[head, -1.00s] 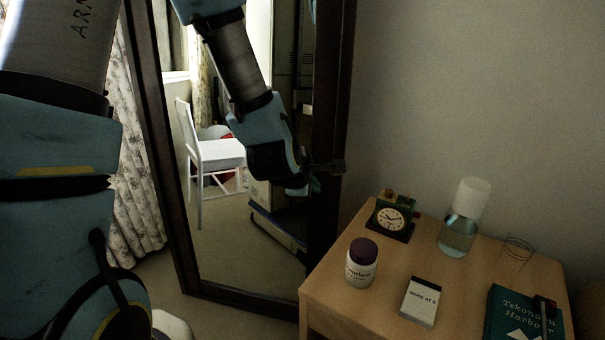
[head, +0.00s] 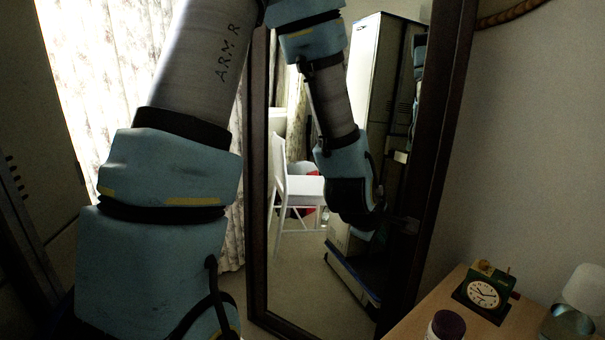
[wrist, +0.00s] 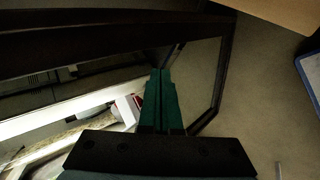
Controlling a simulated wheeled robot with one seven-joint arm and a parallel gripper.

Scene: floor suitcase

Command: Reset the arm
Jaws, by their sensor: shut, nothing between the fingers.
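My arm rises at the left of the head view and folds down in front of a tall mirror. My gripper (wrist: 161,74) shows in the wrist view with its two green fingers together and nothing between them. In the head view the arm's dark end hangs before the mirror's lower right side, and the fingertips are hard to make out against the dark frame. I cannot tell the exact gap between the gripper and the mirror.
The dark-framed mirror (head: 432,150) stands close by the arm. A pale curtain (head: 100,90) hangs at the left.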

